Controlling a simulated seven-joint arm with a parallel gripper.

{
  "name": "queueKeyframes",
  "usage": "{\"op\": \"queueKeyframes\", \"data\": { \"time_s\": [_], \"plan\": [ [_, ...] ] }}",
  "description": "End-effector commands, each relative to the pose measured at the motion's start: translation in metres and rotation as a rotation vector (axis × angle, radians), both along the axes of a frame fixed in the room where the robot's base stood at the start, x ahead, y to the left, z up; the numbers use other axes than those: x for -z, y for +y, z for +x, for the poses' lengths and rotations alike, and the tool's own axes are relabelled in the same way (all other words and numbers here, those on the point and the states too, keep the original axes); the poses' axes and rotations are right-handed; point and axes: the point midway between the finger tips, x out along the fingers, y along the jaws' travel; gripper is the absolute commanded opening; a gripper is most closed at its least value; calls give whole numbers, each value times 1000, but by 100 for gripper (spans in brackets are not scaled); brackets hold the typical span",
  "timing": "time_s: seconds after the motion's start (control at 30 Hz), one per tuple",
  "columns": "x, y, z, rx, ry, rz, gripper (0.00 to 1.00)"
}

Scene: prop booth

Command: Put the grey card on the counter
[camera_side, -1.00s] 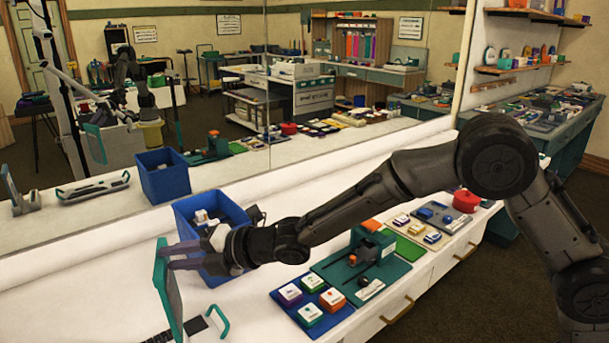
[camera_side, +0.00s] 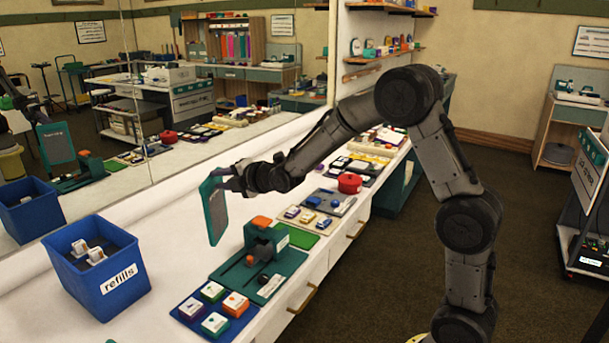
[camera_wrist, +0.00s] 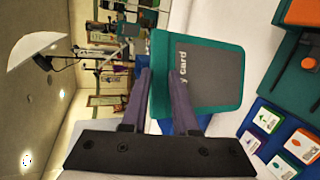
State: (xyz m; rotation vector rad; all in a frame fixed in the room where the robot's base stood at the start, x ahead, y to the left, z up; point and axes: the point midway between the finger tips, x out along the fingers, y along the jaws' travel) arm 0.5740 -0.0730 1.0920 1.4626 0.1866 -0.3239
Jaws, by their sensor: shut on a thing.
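The grey card (camera_side: 216,212) is a flat panel with a grey face and a teal border. My gripper (camera_side: 226,180) is shut on its upper edge and holds it roughly upright and slightly tilted, apparently above the white counter (camera_side: 172,235). In the wrist view the card (camera_wrist: 212,85) spreads beyond my two fingertips (camera_wrist: 163,78), and part of its lettering, "y card", shows. The exact gap between its lower edge and the counter cannot be told.
A blue "refills" bin (camera_side: 118,283) stands left of the card. A green base with an orange-topped device (camera_side: 262,240) and a blue mat with several stamps (camera_side: 188,308) lie to the right and front. A mirror (camera_side: 230,70) backs the counter. Bare counter lies between bin and device.

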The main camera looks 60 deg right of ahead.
Motion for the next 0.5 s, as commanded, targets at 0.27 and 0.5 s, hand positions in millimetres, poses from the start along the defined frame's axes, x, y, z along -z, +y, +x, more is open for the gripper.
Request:
{"op": "queueKeyframes", "data": {
  "time_s": [0.27, 0.5],
  "plan": [
    [3, -11, 7, 16, 0, 0, 0],
    [23, -16, 51, 15, -1, 0, 0]
  ]
}}
